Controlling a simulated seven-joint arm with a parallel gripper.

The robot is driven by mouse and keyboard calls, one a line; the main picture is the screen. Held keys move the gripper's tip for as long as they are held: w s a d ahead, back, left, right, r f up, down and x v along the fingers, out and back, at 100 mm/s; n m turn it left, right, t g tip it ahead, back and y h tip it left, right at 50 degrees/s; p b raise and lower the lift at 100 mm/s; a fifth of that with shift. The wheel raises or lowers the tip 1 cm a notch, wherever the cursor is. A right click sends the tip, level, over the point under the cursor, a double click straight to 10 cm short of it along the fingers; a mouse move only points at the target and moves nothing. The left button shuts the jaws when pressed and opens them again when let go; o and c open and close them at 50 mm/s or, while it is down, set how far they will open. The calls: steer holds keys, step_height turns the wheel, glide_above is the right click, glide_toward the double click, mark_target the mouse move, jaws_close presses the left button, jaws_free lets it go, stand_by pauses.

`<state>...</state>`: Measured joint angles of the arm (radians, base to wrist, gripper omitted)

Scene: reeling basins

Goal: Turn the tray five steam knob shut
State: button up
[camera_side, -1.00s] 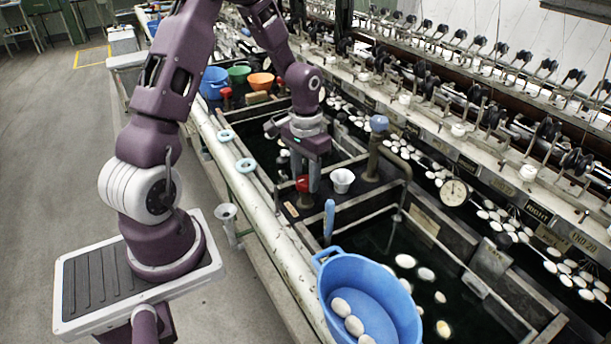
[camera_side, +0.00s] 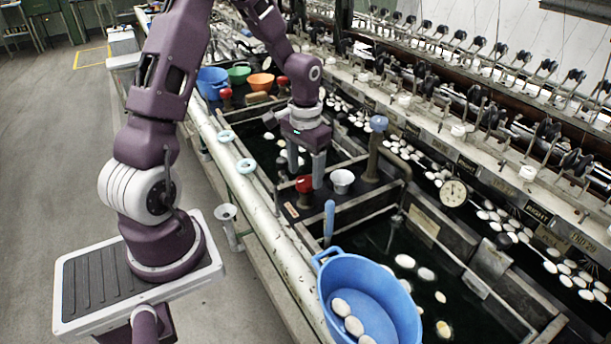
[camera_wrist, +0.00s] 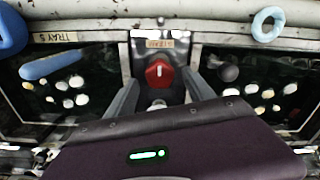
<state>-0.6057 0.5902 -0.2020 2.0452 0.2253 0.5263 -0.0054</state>
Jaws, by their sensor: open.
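The red steam knob (camera_wrist: 159,73) sits on the narrow deck under a small steam label (camera_wrist: 160,43) in the wrist view. A short white mark on it points toward the top of the picture. A tray 5 label (camera_wrist: 56,38) is to its left. My gripper (camera_wrist: 158,87) is open, with one finger on each side of the knob and visible gaps between. In the side view my gripper (camera_side: 305,178) is above and around the red knob (camera_side: 304,184), fingers pointing down. Contact with the knob is not visible.
A white cup (camera_side: 342,180) stands close to the right of the knob, and a blue-topped post (camera_side: 379,123) rises behind. A blue tub (camera_side: 372,296) with cocoons stands nearer the camera. A pale pipe (camera_side: 262,222) runs along the left edge.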

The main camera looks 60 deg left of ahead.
mark_target(306, 180)
step_height(306, 180, up, 5)
steer(key=shift+r, duration=0.1)
steer(key=s+d+r+m+t+y, duration=0.1)
steer(key=s+d+r+t, duration=0.1)
steer(key=s+d+r, duration=0.3)
steer(key=s+d+r+m+t, duration=0.1)
steer(key=s+d+r, duration=0.2)
steer(key=d+r, duration=0.35)
steer(key=s+d+r+t+h, duration=0.1)
steer(key=s+d+r, duration=0.3)
steer(key=s, duration=0.6)
steer(key=shift+m+t, duration=0.4)
steer(key=shift+t, duration=0.4)
steer(key=shift+r, duration=0.1)
